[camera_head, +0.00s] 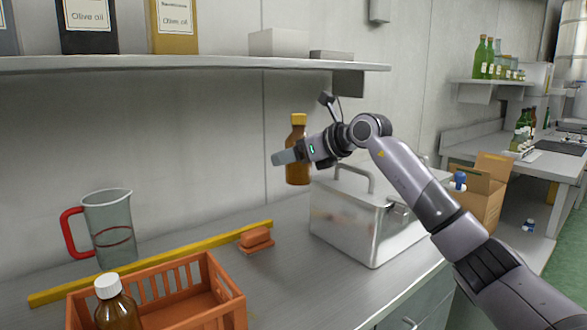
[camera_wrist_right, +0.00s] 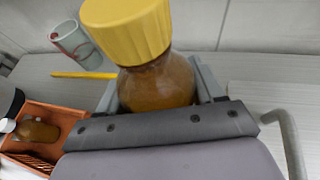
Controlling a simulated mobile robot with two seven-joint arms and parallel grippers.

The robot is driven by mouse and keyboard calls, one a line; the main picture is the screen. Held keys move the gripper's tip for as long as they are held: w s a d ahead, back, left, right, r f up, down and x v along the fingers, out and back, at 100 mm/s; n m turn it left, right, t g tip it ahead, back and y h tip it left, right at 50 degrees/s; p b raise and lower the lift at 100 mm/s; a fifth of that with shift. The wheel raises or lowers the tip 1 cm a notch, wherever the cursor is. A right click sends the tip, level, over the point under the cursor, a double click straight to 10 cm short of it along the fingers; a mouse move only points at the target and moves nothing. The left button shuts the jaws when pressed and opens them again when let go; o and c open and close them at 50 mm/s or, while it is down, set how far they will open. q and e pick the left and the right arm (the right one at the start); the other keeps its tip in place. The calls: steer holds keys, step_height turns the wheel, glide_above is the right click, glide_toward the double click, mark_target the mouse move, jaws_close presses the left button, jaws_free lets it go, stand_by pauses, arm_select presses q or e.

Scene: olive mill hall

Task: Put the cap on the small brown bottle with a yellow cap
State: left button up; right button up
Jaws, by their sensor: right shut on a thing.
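The small brown bottle (camera_head: 297,172) is held upright by my right gripper (camera_head: 289,156), in the air above the counter, left of the metal box. Its yellow cap (camera_head: 298,119) sits on its neck. In the right wrist view the yellow cap (camera_wrist_right: 126,30) fills the top centre, and the brown bottle (camera_wrist_right: 158,86) is between the two fingers of my right gripper (camera_wrist_right: 158,78). The gripper is shut on the bottle's body. The gripper hides part of the bottle. Whether the cap is screwed tight cannot be told. My left gripper is not in view.
An orange crate (camera_head: 220,275) stands front left, with a white-capped brown bottle (camera_head: 117,308) at it. A jug with a red handle (camera_head: 108,228), a yellow strip (camera_head: 165,261), sponge-like orange blocks (camera_head: 256,238) and a metal box (camera_head: 345,225) are on the counter. A shelf (camera_head: 190,64) hangs above.

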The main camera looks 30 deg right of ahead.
steer(key=shift+r, duration=0.45)
steer(key=o, duration=0.5)
steer(key=c, duration=0.7)
steer(key=shift+o, duration=0.2)
